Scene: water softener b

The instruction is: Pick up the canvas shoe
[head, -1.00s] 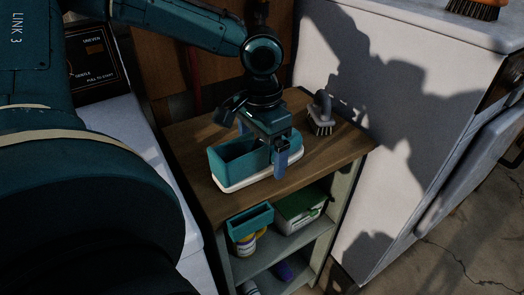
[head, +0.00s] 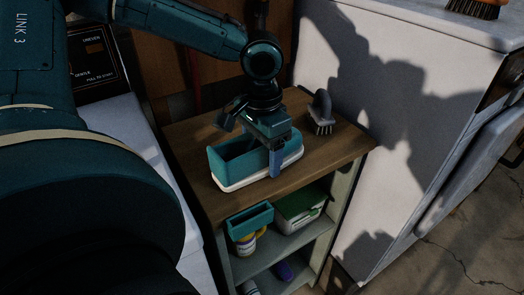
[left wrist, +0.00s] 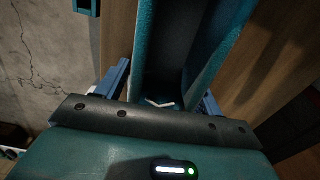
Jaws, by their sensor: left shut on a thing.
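The canvas shoe (head: 235,166) is teal with a white sole and stands upright on the wooden top of a small shelf unit. Its open top faces up at the left; its right end is partly hidden under my left gripper (head: 270,153). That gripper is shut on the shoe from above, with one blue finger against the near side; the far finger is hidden. In the left wrist view the teal shoe (left wrist: 146,45) lies between the two blue fingers of my left gripper (left wrist: 164,92). The sole appears to rest on the wood. My right gripper is not in view.
A grey brush (head: 321,113) stands behind the shoe on the wooden top (head: 335,148). Below, shelves hold a teal bin (head: 250,221), a green-and-white box (head: 298,210) and a jar (head: 245,245). A white appliance (head: 400,120) bounds the right side.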

